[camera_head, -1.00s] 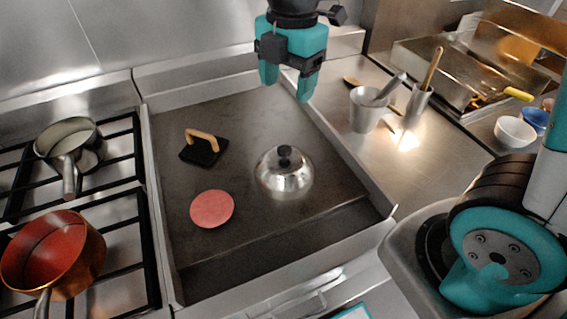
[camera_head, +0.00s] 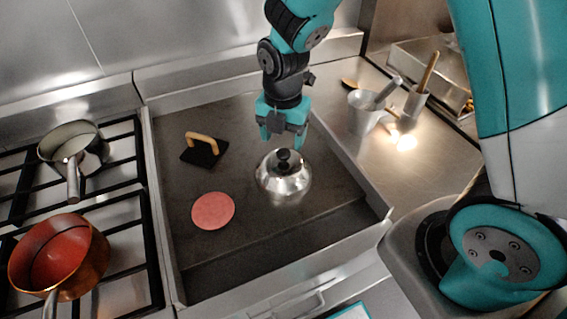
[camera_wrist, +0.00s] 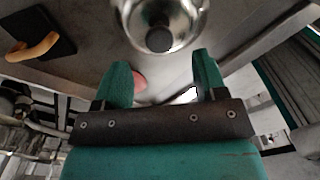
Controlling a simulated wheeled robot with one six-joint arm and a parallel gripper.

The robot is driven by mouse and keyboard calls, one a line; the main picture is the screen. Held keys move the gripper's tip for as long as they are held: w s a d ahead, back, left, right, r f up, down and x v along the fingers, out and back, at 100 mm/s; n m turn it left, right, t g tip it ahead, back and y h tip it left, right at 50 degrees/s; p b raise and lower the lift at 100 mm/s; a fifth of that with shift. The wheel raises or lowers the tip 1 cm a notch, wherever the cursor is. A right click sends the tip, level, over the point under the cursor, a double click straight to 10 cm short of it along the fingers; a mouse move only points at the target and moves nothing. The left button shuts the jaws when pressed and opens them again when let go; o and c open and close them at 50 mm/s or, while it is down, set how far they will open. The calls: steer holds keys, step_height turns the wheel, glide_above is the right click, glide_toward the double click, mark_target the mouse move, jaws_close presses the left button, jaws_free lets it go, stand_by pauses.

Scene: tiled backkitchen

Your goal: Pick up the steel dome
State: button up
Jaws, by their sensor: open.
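The steel dome (camera_head: 284,180) is a shiny round cover with a black knob on top, sitting on the dark griddle plate. My gripper (camera_head: 284,136) is open and empty, just behind and above the dome in the head view, apart from it. In the wrist view the dome (camera_wrist: 150,18) is at the top edge, partly cut off. Its black knob (camera_wrist: 158,40) lies beyond the two teal fingertips (camera_wrist: 162,72), roughly centred between them.
A black press with a wooden handle (camera_head: 203,148) and a pink round patty (camera_head: 212,211) lie on the griddle (camera_head: 240,240) left of the dome. Raised walls edge the griddle. Pots (camera_head: 60,255) stand on the left stove. Metal cups (camera_head: 364,112) with utensils stand at right.

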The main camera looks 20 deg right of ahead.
mark_target(284, 152)
steer(key=shift+w+f+p, duration=0.1)
steer(key=shift+f+p, duration=0.8)
steer(key=shift+f, duration=1.65)
jaws_close()
